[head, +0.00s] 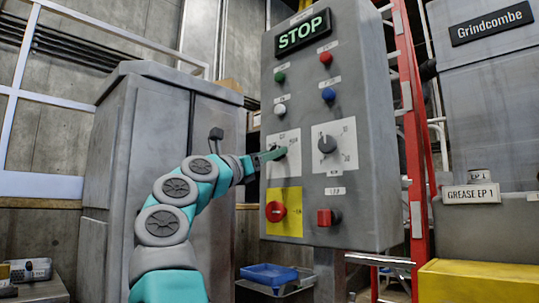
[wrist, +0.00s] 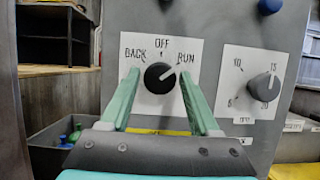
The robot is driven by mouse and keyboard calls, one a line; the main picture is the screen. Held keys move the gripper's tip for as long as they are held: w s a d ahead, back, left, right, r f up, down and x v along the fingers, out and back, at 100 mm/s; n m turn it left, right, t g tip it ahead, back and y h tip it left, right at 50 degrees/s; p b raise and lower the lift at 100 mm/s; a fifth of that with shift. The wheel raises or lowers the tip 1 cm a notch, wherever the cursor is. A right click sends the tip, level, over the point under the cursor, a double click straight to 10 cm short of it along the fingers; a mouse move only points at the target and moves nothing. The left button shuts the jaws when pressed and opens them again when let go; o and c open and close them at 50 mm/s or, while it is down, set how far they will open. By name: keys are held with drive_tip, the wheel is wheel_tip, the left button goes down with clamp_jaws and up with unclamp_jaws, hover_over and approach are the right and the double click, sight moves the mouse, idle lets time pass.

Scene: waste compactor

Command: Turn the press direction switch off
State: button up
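The press direction switch (wrist: 157,80) is a black round knob on a white plate marked BACK, OFF and RUN. Its white pointer line is tilted to the upper right, towards RUN. My gripper (wrist: 160,75) is open, with one green finger at each side of the knob in the wrist view. I cannot tell whether the fingers touch it. In the head view my gripper (head: 277,154) reaches the switch's white plate (head: 291,139) from the left and hides most of the knob.
A second dial (wrist: 263,87) sits to the right on its own plate, also seen in the head view (head: 327,144). Below are a red knob on a yellow plate (head: 276,211) and a red square button (head: 328,217). Coloured buttons and a lit STOP sign (head: 303,32) are above.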

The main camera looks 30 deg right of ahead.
clamp_jaws()
drive_tip(key=shift+n, duration=0.5)
drive_tip(key=shift+s+r+n+t+y+p, duration=0.1)
drive_tip(key=shift+n+t+y+p, duration=0.85)
drive_tip(key=shift+n, duration=1.2)
drive_tip(key=shift+s+n+t+y+p, duration=0.1)
drive_tip(key=shift+n+t+y+p, duration=0.5)
drive_tip(key=shift+n+p, duration=1.1)
drive_tip(key=shift+r+n+t+y+p, duration=0.1)
drive_tip(key=shift+n+t+y+p, duration=0.65)
drive_tip(key=shift+n, duration=1.8)
drive_tip(key=shift+f, duration=0.1)
drive_tip(key=shift+o, duration=1.9)
unclamp_jaws()
